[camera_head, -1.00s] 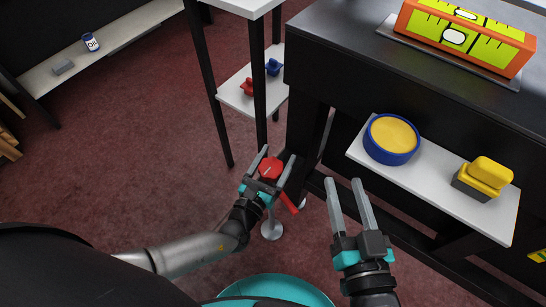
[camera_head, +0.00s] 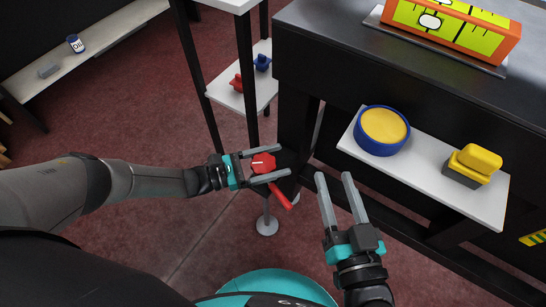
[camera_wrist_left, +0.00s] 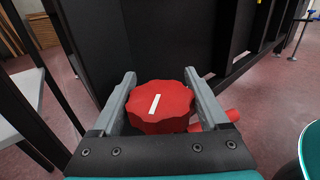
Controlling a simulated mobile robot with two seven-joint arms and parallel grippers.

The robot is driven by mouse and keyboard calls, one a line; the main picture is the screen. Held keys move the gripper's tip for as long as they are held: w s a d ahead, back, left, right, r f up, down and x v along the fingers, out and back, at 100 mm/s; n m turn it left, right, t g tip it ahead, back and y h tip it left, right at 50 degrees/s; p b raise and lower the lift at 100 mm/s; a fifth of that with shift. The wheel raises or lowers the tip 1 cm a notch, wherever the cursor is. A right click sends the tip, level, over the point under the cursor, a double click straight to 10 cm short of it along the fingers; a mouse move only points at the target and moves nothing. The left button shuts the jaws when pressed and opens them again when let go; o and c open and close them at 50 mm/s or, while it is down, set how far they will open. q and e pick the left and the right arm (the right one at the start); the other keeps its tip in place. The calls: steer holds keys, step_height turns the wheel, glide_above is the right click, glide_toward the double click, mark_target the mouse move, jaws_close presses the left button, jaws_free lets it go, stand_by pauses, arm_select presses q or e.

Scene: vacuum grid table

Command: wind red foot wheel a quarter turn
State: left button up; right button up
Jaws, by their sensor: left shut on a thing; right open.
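The red foot wheel (camera_head: 263,163) is a lobed knob with a white mark line, at the table's near corner leg in the head view. It also shows large in the left wrist view (camera_wrist_left: 160,106), where its white line stands nearly upright, leaning slightly right. My left gripper (camera_head: 279,163) is shut on the wheel, with one finger on each side of it. A red lever (camera_head: 281,197) sticks out beside the wheel, toward the lower right. A round grey foot (camera_head: 267,226) rests on the floor below. My right gripper (camera_head: 334,178) is open and empty, right of the wheel.
The dark table (camera_head: 330,60) carries an orange and yellow level (camera_head: 450,27). A white shelf (camera_head: 420,172) holds a blue-rimmed yellow round pad (camera_head: 382,128) and a yellow block (camera_head: 474,164). A white stand (camera_head: 228,97) with red and blue knobs stands behind.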

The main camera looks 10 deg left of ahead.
arm_select(q)
steer(key=shift+d+r+m+g+h, duration=0.15)
steer(key=shift+m+g+h, duration=0.35)
steer(key=shift+m+g, duration=0.3)
steer(key=shift+d+r+g, duration=0.1)
steer(key=shift+g, duration=0.3)
steer(key=o, duration=1.2)
steer(key=shift+o, duration=0.2)
steer(key=shift+s, duration=0.1)
steer(key=shift+f, duration=0.2)
steer(key=shift+s+a, duration=0.2)
steer(key=shift+a, duration=0.4)
steer(key=v, duration=1.4)
steer(key=shift+w, duration=0.1)
